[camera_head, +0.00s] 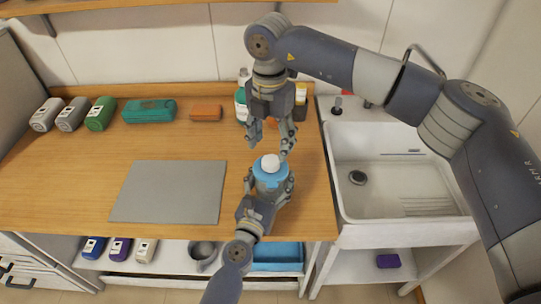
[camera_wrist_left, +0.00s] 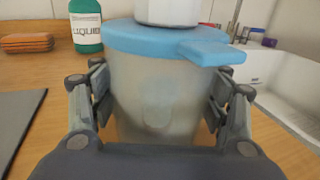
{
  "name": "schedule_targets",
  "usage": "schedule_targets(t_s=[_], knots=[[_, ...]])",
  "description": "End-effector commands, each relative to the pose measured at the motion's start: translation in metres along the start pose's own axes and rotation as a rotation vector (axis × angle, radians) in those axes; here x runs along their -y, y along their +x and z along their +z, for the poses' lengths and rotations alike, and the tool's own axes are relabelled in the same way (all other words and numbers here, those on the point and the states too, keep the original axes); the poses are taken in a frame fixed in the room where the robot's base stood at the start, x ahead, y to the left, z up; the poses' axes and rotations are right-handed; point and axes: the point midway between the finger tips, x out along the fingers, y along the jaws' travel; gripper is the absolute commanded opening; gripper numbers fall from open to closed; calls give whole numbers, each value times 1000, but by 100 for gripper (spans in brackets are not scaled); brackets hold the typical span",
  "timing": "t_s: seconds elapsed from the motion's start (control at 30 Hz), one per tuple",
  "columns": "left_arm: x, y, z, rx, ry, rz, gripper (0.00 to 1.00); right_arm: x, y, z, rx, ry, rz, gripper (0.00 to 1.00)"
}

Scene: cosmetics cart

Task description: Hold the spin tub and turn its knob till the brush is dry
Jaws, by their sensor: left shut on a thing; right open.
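The spin tub (camera_head: 266,184) stands on the wooden counter near its front edge, upright, with a blue lid and a white knob (camera_head: 270,163) on top. In the left wrist view the tub (camera_wrist_left: 155,100) has a cloudy see-through body, and its blue lid has a tab sticking out to the right. My left gripper (camera_head: 268,193) is shut around the tub's body, with fingers on both sides. My right gripper (camera_head: 269,148) is open and points down just above the knob, one finger on each side. I cannot make out the brush in either view.
A grey mat (camera_head: 168,192) lies to the left. A white sink (camera_head: 400,165) is at the right.

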Motion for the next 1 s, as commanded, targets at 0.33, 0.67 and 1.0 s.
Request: schedule_targets(t_s=[0.33, 0.67, 1.0], knots=[[0, 0, 0, 1, -1, 0, 36, 0, 49, 0, 0, 0, -1, 56], [0, 0, 0, 1, -1, 0, 36, 0, 53, 0, 0, -1, 0, 56], [0, 0, 0, 0, -1, 0, 36, 0, 53, 0, 0, -1, 0, 11]])
